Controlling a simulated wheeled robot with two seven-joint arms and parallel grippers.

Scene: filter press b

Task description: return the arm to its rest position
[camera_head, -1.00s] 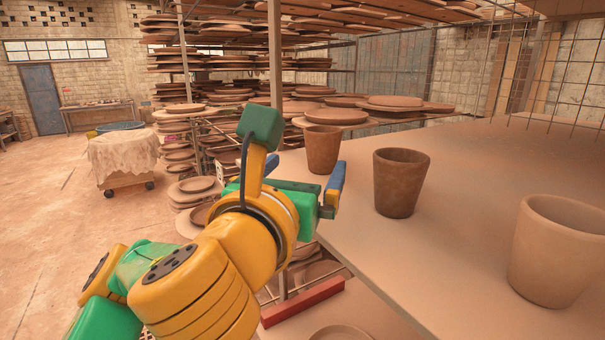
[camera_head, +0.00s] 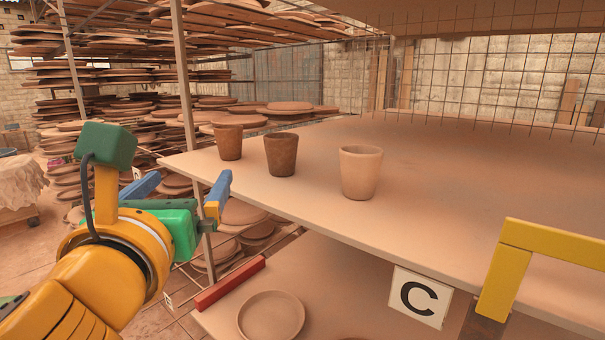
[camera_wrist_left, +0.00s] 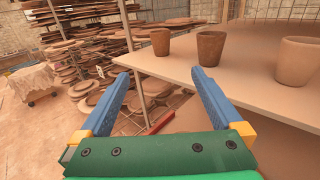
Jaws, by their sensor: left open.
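My left arm comes in from the left of the head view. Its left gripper (camera_head: 182,190) is open and empty, with two blue fingers spread apart. It hangs in front of the upper shelf board (camera_head: 420,210), to the left of its near edge. The left wrist view shows the same open left gripper (camera_wrist_left: 160,95) with nothing between the fingers. My right gripper is not in view.
A dark cup (camera_head: 229,142), a brown cup (camera_head: 281,154) and a paler cup (camera_head: 360,172) stand upright on the board. Below are a red bar (camera_head: 230,283), a plate (camera_head: 271,317) and a "C" sign (camera_head: 419,297). A yellow frame (camera_head: 550,245) stands right.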

